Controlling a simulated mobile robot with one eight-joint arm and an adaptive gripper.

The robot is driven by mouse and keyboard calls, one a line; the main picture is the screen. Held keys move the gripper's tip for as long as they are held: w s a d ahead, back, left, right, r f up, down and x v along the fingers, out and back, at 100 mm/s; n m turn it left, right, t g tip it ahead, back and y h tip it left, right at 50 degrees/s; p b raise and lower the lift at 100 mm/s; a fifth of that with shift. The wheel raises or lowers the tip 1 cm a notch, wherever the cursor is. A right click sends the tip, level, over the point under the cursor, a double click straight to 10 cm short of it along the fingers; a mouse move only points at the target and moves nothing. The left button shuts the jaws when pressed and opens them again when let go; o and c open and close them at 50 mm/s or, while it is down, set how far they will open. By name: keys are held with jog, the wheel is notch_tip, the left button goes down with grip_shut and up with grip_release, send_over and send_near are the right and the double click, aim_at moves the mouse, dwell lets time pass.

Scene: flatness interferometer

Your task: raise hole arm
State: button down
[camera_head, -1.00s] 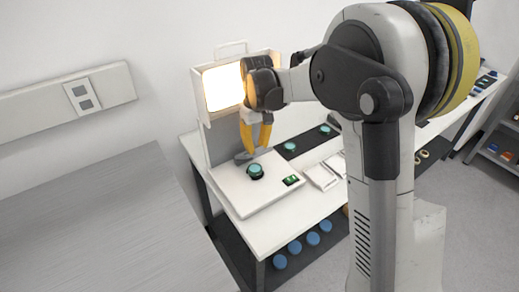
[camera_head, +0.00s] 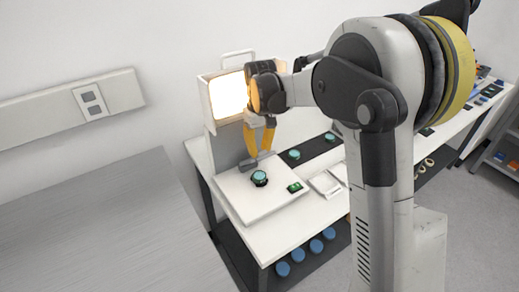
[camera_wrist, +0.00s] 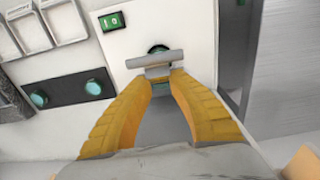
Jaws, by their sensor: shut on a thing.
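The instrument on the white bench has a lit screen (camera_head: 228,95), a grey upright behind, and a white base plate (camera_head: 272,205). A dark round piece with a teal top (camera_head: 260,177) sits on the plate. My gripper (camera_head: 259,156) points down in front of the upright, its yellow fingers low over the plate. In the wrist view my gripper (camera_wrist: 160,72) has its fingertips closed on a grey bar-like part (camera_wrist: 152,60), which I take to be the hole arm. The bar partly covers the teal piece (camera_wrist: 158,49). A grey end of the part (camera_head: 248,163) shows beside the fingertips.
A dark strip with teal discs (camera_head: 315,147) and white trays (camera_head: 327,184) lie to the right. A bare grey table (camera_head: 110,225) stands left. Blue round things (camera_head: 298,255) sit on the shelf below.

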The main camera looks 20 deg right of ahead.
dwell(0.3)
jog(key=c, duration=1.1)
grip_release()
notch_tip(320, 180, up, 12)
jog(key=shift+s, duration=0.2)
